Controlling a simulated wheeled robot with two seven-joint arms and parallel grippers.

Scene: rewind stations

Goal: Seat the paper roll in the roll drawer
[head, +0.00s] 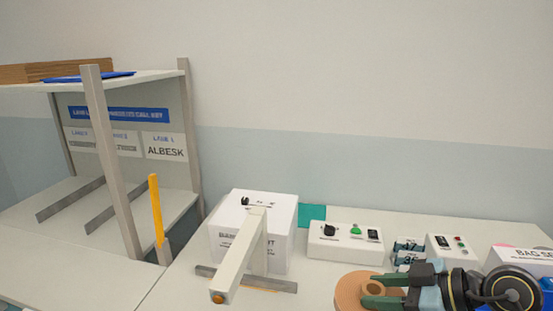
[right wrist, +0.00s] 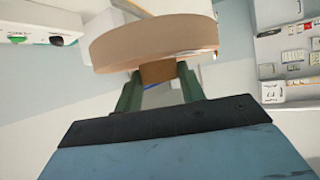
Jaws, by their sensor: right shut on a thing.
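The paper roll (head: 348,284) is a wide tan disc with a smaller core, at the lower right of the head view. My right gripper (head: 374,290) reaches in from the right with its dark green fingers at the roll's core. In the right wrist view the fingers (right wrist: 158,75) are shut on the core, one on each side, and the tan roll (right wrist: 150,42) lies beyond them. Whether it touches the table below cannot be told. I cannot pick out the roll drawer with certainty in either view. My left gripper is not in view.
A white box (head: 282,246) with a pale arm (head: 240,258) in front stands left of the roll. A control box (head: 345,243) with a green button stands behind the roll. A shelf rack (head: 112,170) and an upright yellow post (head: 156,208) are at left.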

